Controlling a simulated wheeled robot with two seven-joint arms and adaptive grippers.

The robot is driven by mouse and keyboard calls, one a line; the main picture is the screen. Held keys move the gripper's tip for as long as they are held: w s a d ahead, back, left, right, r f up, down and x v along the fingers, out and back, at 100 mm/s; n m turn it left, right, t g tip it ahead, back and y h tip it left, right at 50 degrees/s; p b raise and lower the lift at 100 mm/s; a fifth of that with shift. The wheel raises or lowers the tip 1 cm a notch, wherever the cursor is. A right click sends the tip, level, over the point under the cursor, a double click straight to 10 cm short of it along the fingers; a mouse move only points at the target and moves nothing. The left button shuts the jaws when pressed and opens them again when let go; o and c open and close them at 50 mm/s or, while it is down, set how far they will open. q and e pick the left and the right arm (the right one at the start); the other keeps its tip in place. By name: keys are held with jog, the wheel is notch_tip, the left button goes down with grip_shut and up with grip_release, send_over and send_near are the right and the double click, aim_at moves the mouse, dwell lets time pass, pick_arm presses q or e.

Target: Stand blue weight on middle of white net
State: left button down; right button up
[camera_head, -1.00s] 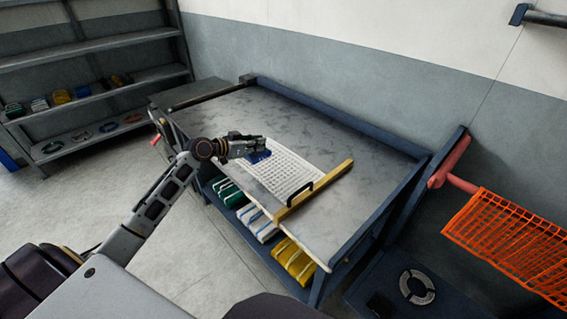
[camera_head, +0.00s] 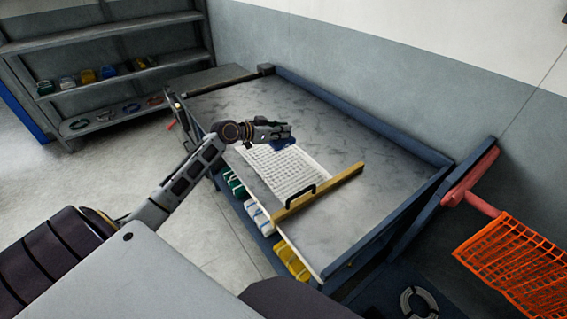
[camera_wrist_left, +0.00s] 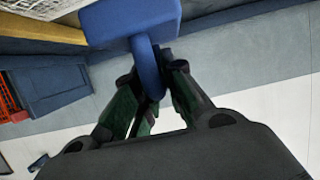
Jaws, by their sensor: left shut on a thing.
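The white net (camera_head: 300,174) lies flat on the grey table, against a yellow bar. The blue weight (camera_head: 283,144) hangs from my left gripper (camera_head: 288,131) over the net's far end in the head view. I cannot tell its exact height, but it looks raised above the table. In the left wrist view, the left gripper (camera_wrist_left: 150,88) is shut on the narrow blue loop of the weight (camera_wrist_left: 130,22). A corner of the net (camera_wrist_left: 35,6) shows at the top left there. The fingers partly hide the loop. My right gripper is not in view.
A yellow bar (camera_head: 335,188) with a black handle (camera_head: 300,194) borders the net's near right side. The table (camera_head: 380,180) is bare to the right and behind. An orange net (camera_head: 515,258) hangs at right. Folded nets (camera_head: 291,260) sit under the table; shelves stand at left.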

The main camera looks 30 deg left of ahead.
aim_at(282, 142)
pick_arm(q)
jog(key=shift+f, duration=2.95)
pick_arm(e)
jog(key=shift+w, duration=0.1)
pick_arm(q)
jog(key=shift+f, duration=0.1)
jog(key=shift+f, duration=1.75)
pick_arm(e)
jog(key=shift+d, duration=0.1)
